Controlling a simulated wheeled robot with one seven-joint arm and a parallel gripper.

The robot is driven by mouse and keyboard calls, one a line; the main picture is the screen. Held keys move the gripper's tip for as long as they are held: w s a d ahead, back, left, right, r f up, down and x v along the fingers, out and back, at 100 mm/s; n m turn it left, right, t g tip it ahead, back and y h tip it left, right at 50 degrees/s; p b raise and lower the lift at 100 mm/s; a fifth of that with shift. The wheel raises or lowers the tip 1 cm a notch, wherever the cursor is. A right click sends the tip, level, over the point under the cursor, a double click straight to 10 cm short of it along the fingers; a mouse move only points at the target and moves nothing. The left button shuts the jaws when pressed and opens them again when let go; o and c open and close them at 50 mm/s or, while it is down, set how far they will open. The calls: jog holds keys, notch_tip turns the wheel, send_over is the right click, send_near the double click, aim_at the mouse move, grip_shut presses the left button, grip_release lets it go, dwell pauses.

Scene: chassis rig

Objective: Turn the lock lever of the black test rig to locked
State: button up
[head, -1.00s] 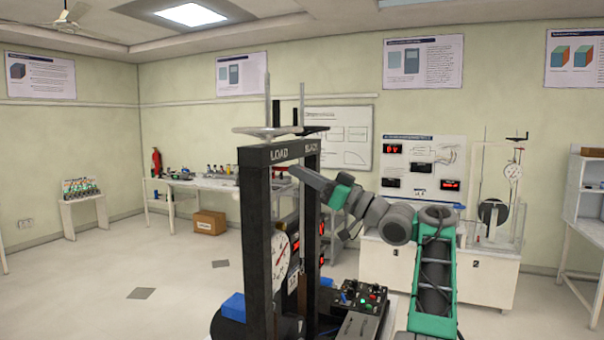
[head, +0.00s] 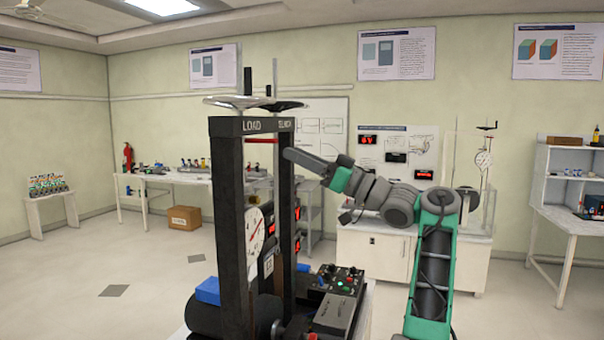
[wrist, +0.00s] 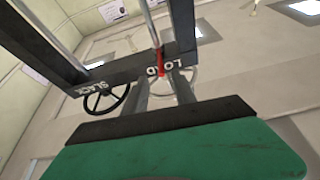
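The black test rig (head: 228,215) is an upright two-post frame with a crossbeam marked LOAD and SLACK, left of centre in the head view. A thin red bar (head: 262,141), possibly the lock lever, shows just under the crossbeam. In the wrist view a red piece (wrist: 159,60) stands by the LOAD lettering. My gripper (wrist: 163,88) points at the crossbeam there. Its two grey fingers are apart, with the red piece beyond or between them; I cannot tell which. In the head view my arm's end (head: 290,154) overlaps the rig's right post, and the fingertips are hidden.
Handwheels (head: 240,102) and tall rods stand on top of the rig. A dial (head: 254,232) and a control box (head: 338,283) sit lower on it. A white bench (head: 165,178) and a cardboard box (head: 184,218) are behind.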

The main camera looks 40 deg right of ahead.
jog(key=shift+s+d+f, duration=0.2)
jog(key=shift+s+d, duration=0.05)
jog(key=shift+s, duration=0.3)
jog(key=shift+c, duration=0.2)
